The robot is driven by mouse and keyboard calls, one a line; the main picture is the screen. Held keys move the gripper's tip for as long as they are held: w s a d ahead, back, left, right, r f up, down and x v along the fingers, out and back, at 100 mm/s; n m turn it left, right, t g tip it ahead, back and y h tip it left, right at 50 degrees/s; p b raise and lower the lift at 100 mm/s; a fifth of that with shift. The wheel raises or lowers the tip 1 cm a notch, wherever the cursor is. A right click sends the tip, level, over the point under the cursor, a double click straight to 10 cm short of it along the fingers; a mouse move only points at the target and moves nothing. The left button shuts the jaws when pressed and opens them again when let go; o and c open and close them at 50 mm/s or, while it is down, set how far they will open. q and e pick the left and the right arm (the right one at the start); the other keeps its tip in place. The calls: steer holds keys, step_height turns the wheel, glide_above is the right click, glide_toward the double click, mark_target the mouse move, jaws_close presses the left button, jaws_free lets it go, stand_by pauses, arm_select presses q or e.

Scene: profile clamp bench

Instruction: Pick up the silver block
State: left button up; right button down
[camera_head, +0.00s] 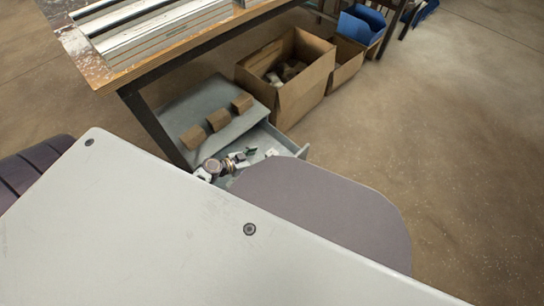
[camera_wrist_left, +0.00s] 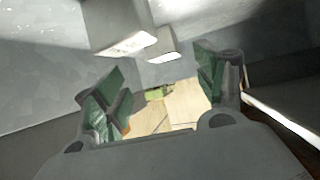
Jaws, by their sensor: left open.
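My left gripper (camera_head: 251,152) reaches into the open drawer under the bench. In the left wrist view its two green-padded fingers (camera_wrist_left: 160,82) stand apart with nothing gripped between them. Two pale grey, silver-looking blocks show beyond the fingertips: a larger block (camera_wrist_left: 115,28) at the upper left and a smaller block (camera_wrist_left: 164,46) to its right. I cannot tell which is the silver block. In the head view small pale pieces (camera_head: 271,153) lie in the drawer, too small to make out. My right gripper is not in view.
The open grey drawer (camera_head: 285,139) has raised walls around the gripper. Brown blocks (camera_head: 218,119) sit on the cabinet top. A cardboard box (camera_head: 309,90) stands behind. The bench (camera_head: 105,76) overhangs at upper left. Light wooden pieces (camera_wrist_left: 178,104) show between the fingers.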

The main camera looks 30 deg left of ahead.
mark_target(270, 154)
arm_select(q)
steer(key=shift+x, duration=1.15)
steer(key=shift+w, duration=0.15)
steer(key=shift+w+a+b+x, duration=0.1)
steer(key=shift+b+x, duration=0.3)
steer(key=shift+x, duration=0.35)
steer(key=shift+w+a+b+x, duration=0.15)
steer(key=shift+b+x, duration=0.25)
steer(key=shift+x, duration=1.3)
steer(key=c, duration=1.4)
steer(key=shift+r, duration=0.25)
